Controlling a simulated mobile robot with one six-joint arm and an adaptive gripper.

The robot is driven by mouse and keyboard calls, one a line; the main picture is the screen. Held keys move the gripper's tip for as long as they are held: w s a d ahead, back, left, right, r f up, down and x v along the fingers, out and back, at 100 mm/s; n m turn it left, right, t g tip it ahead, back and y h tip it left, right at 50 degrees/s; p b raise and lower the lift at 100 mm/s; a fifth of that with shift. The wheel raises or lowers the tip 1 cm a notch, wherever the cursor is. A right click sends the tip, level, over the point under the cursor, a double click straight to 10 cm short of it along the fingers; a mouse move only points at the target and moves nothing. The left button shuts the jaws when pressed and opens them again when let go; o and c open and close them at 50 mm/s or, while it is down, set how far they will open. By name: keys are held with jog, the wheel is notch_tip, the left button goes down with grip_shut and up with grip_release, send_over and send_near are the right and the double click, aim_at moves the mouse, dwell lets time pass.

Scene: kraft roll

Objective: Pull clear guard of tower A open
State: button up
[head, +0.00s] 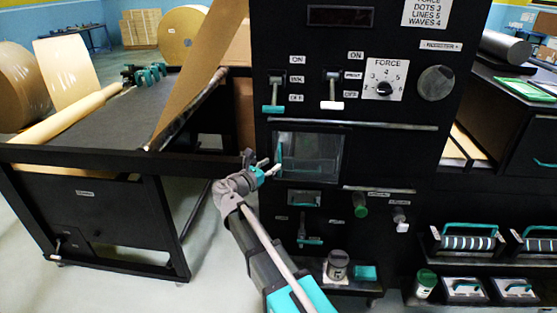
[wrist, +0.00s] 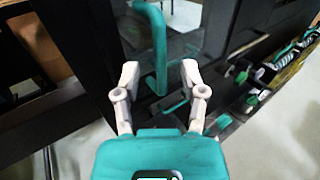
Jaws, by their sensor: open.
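The clear guard (head: 318,153) is a see-through pane on the front of the black tower (head: 400,145). It looks closed in the head view. Its upright teal handle (head: 279,153) is near the pane's left edge. In the wrist view the handle (wrist: 157,45) runs down from the top, its lower end between my fingertips in the picture. My gripper (head: 268,170) is at the lower left of the guard. In the wrist view my gripper (wrist: 159,78) is open, with a finger on each side of the handle's lower end. I cannot tell whether either finger touches it.
Lever switches and a FORCE dial (head: 384,80) are above the guard. Below are a green knob (head: 361,205), other small controls and a shelf with a grey jar (head: 338,265).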

aim_at(279, 176)
jog(key=shift+x, duration=2.35)
grip_shut()
jog(key=shift+a, duration=0.1)
